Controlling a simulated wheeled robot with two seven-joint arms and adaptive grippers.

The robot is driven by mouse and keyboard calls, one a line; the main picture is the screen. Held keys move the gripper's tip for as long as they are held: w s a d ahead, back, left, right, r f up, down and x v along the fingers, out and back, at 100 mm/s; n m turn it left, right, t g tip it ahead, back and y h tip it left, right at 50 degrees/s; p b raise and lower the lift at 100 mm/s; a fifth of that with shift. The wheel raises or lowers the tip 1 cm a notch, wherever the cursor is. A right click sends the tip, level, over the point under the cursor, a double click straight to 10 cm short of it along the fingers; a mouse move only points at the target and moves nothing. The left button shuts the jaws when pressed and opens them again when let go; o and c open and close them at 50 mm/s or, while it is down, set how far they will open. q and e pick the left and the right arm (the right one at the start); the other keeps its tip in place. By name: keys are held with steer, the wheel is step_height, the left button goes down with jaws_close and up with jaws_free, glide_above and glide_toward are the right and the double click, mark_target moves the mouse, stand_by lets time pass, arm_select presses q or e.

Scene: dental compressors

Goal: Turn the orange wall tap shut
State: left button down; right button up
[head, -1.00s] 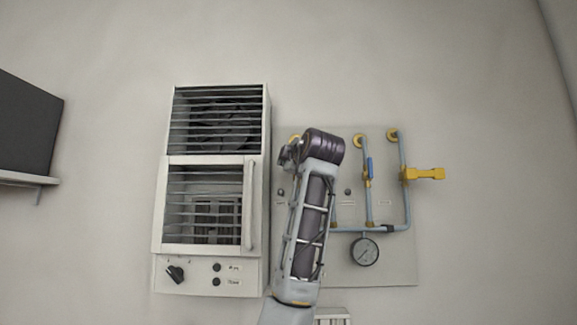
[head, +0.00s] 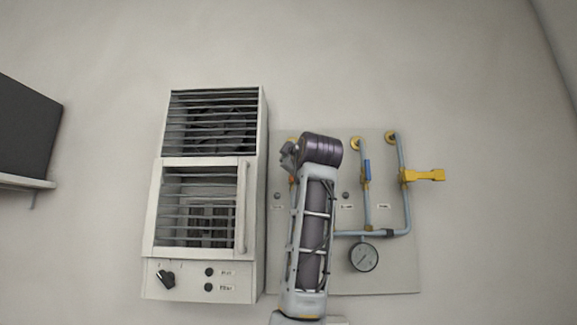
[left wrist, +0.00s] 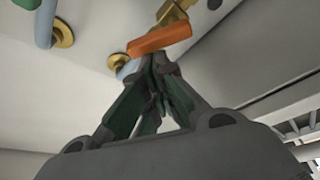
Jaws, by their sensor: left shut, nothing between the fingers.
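The orange tap handle (left wrist: 160,38) shows in the left wrist view as a short bar on a brass valve body (left wrist: 172,14). My left gripper (left wrist: 158,66) is shut and empty, its fingertips right at the handle's near edge. I cannot tell whether they touch it. In the head view my left arm covers most of this tap; only a small orange bit (head: 292,181) shows beside the wrist. My right gripper is not in view.
A slatted white cabinet (head: 246,280) stands close left of my arm. A dark box (head: 25,130) sits on a shelf at far left.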

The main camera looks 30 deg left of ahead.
arm_select(q)
steer(key=d+m+t+h+b, duration=0.1)
steer(key=m, duration=0.3)
steer(key=w+d+m+t+h, duration=0.1)
steer(key=m+t, duration=0.1)
steer(key=m, duration=0.2)
steer(key=w+d+f+m+t+h+b, duration=0.1)
steer(key=m, duration=0.4)
steer(key=shift+t+b, duration=0.3)
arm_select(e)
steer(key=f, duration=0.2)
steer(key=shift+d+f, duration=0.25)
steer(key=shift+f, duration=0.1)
arm_select(q)
steer(key=shift+f, duration=0.1)
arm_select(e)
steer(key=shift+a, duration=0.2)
arm_select(q)
steer(key=shift+f, duration=0.1)
